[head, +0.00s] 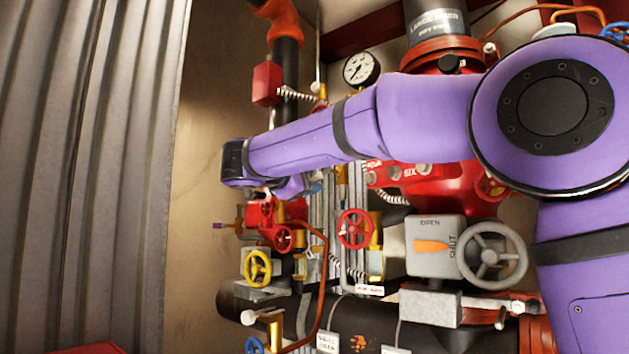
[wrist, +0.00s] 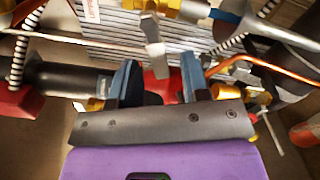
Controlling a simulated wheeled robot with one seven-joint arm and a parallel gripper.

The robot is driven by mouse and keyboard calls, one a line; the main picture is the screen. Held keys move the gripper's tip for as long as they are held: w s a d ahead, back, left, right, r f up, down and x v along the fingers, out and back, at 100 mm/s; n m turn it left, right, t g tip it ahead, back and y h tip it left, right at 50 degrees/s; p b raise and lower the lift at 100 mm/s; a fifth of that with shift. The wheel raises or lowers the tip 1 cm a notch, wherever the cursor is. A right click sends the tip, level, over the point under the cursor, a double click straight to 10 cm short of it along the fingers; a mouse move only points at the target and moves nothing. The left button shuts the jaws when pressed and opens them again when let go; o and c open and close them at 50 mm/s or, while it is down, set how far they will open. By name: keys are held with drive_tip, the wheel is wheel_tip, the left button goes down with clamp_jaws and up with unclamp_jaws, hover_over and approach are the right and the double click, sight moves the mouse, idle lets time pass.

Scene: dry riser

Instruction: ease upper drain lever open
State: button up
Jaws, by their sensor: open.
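My gripper (wrist: 160,68) is open, its two blue-and-black fingers apart in the wrist view. A pale metal lever (wrist: 154,50) hangs from a brass valve body just beyond the fingertips, about in line with the gap. I cannot tell whether it is the upper drain lever or whether a finger touches it.
A copper pipe (wrist: 240,58) and a red part lie close to the fingers. In the head view, a red handwheel (head: 355,229), a yellow handwheel (head: 257,268) and a grey handwheel (head: 491,253) stand below my arm. A pressure gauge (head: 361,69) is above. Corrugated metal (head: 85,170) fills the left.

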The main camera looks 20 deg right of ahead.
drive_tip(key=shift+x, duration=1.1)
clamp_jaws()
